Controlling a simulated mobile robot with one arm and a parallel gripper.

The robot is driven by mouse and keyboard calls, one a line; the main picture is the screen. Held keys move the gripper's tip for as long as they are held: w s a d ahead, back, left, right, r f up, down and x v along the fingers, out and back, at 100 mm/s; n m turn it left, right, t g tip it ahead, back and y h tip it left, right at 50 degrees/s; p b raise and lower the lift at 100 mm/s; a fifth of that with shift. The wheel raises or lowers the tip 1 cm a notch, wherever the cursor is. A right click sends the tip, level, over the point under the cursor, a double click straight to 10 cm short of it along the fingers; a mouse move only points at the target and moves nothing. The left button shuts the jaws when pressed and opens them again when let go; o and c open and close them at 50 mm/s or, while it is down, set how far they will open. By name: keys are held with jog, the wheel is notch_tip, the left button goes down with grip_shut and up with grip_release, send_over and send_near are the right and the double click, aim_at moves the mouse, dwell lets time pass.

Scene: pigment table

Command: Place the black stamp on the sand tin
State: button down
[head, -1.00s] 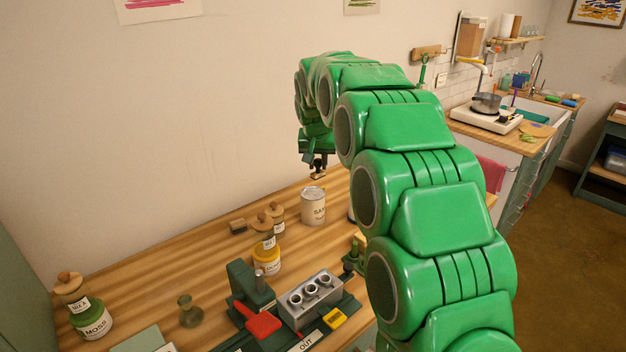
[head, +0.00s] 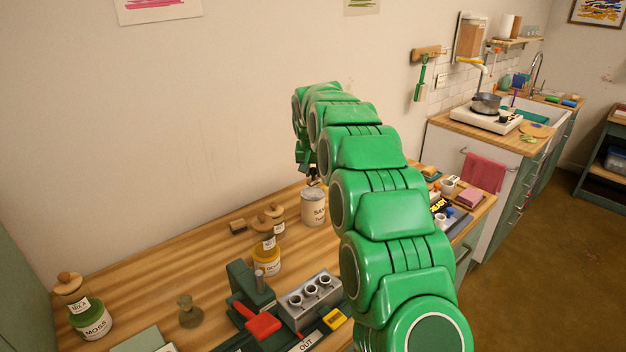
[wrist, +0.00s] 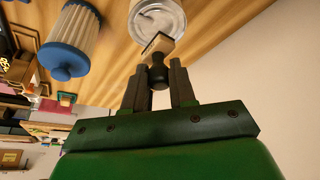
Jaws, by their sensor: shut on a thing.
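The sand tin (head: 313,210), pale with a label, stands upright on the wooden table near the wall. Its round, light grey top (wrist: 158,14) shows at the upper edge of the wrist view. My gripper (wrist: 158,78) is shut on the black handle of the black stamp (wrist: 158,72), whose pale, square-looking base points toward the tin. In the head view my gripper (head: 313,178) is right at the tin's top, partly hidden by my arm. The stamp's base overlaps the near edge of the tin's top in the wrist view; I cannot tell whether they touch.
A blue-capped ribbed cylinder (wrist: 78,45) stands near the tin in the wrist view. A grey block with holes (head: 310,293) lies in front.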

aim_at(313, 176)
jog(key=shift+w+a+f, duration=0.1)
jog(key=shift+w+f, duration=0.2)
jog(key=shift+f, duration=1.5)
jog(key=shift+f, duration=0.15)
jog(key=c, duration=0.9)
grip_release()
